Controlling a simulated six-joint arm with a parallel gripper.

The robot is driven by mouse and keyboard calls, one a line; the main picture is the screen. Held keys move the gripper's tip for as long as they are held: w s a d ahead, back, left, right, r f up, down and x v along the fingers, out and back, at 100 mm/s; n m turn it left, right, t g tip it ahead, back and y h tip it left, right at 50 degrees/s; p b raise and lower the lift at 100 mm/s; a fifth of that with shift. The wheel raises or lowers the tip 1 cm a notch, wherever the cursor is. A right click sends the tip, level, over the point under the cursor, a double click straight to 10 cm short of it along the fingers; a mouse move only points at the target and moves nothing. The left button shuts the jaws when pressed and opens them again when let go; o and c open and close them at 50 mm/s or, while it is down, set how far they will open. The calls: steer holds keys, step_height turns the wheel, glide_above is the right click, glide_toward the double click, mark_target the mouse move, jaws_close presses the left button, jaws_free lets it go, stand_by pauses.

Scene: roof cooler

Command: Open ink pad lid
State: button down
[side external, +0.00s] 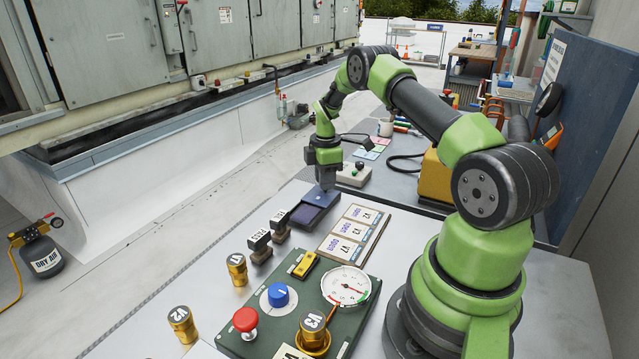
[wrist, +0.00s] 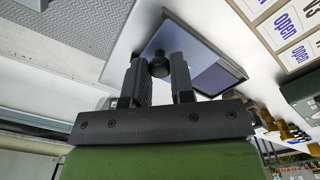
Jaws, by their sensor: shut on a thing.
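The ink pad (side external: 305,216) is a flat, dark blue case on the bench, in the middle of the side external view. Its blue-grey lid (wrist: 190,38) shows in the wrist view with a small round black knob (wrist: 160,66). A darker square part of the ink pad (wrist: 216,79) shows beside the lid. My gripper (side external: 327,186) points down over the far part of the pad. In the wrist view my gripper (wrist: 158,74) has its two fingers shut on the knob, one on each side. How far the lid is raised is hard to tell.
Two stamps (side external: 259,246) stand left of the pad, and a board of label cards (side external: 350,233) lies right of it. A green panel (side external: 330,275) with gauge, knob and red button is nearer. A small box with a knob (side external: 354,174) stands behind.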

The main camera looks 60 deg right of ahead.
steer(key=c, duration=1)
jaws_free()
steer(key=shift+r, duration=0.1)
step_height(320, 180, up, 10)
steer(key=shift+f, duration=0.1)
